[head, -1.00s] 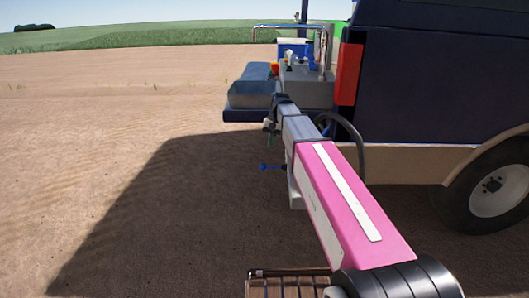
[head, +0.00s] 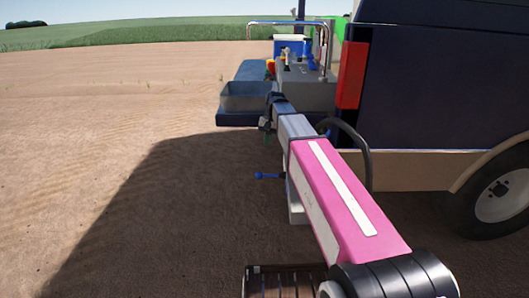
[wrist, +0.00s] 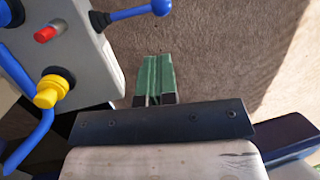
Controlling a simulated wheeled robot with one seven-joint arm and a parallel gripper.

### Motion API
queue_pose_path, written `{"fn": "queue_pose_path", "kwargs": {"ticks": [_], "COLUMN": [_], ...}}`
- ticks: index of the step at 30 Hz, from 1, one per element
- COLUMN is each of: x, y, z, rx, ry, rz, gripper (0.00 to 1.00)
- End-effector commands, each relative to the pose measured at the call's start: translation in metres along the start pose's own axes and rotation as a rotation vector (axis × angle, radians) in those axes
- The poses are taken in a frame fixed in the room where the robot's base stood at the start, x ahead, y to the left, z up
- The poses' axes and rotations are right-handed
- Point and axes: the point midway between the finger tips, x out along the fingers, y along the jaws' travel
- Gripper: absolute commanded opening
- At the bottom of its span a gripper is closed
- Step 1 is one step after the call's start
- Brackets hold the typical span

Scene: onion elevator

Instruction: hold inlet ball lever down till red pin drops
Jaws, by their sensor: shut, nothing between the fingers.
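A blue lever with a ball end (wrist: 160,7) juts from a black boot on a grey panel at the top of the wrist view. A blue ball-ended lever (head: 268,176) also shows below my arm in the head view; I cannot tell whether it is the same one. A red pin (wrist: 45,33) stands out from a dark collar on the panel. My gripper's green fingers (wrist: 158,58) are together and empty, beside the panel over bare ground and short of the ball. In the head view my gripper (head: 265,136) is small and partly hidden by its wrist.
A yellow knob (wrist: 48,90) and a curved blue handle (wrist: 32,142) are on the panel's left side. A dark vehicle (head: 440,90) with a wheel stands at right, a blue-grey tray (head: 250,98) behind my gripper. Open soil lies at left.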

Motion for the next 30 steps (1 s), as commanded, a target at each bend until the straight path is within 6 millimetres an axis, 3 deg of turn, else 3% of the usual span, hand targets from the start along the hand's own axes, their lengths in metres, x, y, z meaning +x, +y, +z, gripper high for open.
{"fn": "queue_pose_path", "kwargs": {"ticks": [18,24,30], "x": [0.1,0.121,0.129], "y": [0.0,0.0,0.0], "z": [0.001,0.0,0.0], "rx": [0.0,0.0,0.0], "ry": [-0.001,0.0,-0.001], "rz": [0.0,0.0,0.0], "gripper": [0.0,0.0,0.0]}}
